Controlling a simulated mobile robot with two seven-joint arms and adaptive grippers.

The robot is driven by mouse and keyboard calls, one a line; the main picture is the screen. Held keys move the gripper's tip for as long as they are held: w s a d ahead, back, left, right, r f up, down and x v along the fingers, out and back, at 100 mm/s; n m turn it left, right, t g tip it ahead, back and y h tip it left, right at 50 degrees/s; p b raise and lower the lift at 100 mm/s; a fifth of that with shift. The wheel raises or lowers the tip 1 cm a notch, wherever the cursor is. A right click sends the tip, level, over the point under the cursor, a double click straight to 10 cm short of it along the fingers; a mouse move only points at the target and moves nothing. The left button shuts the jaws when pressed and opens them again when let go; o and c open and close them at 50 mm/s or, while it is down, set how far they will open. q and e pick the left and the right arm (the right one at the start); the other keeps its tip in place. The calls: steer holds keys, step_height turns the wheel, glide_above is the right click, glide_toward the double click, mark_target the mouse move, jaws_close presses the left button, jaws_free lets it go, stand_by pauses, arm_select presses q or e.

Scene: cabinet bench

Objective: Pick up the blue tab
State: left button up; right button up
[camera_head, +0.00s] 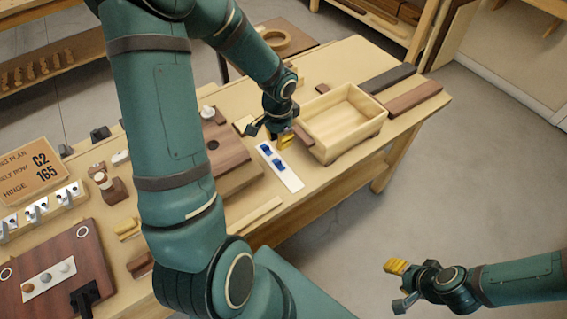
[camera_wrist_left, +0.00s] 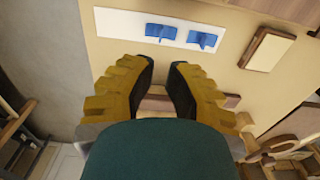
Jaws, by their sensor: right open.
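Two blue tabs sit on a white strip (camera_head: 287,177) on the bench, one blue tab (camera_head: 266,149) farther back and one blue tab (camera_head: 279,165) nearer. The left wrist view shows the strip (camera_wrist_left: 116,23) with one tab (camera_wrist_left: 160,31) and the other tab (camera_wrist_left: 203,40) beyond the fingertips. My left gripper (camera_head: 270,135) is above the bench just behind the strip, between it and the wooden box. Its fingers (camera_wrist_left: 160,66) are apart with nothing gripped between them. My right gripper (camera_head: 398,284) is open and empty over the floor, right of the bench.
The open wooden box (camera_head: 348,128) stands just right of my left gripper. A dark brown block (camera_head: 222,155) lies left of the strip. Bench space right of the strip is bare. A sign (camera_head: 33,171) and a brown board (camera_head: 55,262) are at the left.

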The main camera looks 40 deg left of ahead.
mark_target(279, 161)
arm_select(q)
step_height(279, 161, down, 7)
steer(key=shift+r+b, duration=0.2)
steer(key=shift+b, duration=0.5)
step_height(279, 161, down, 5)
steer(key=shift+r+b, duration=0.2)
steer(key=shift+b, duration=0.5)
jaws_close()
steer(key=shift+r, duration=0.15)
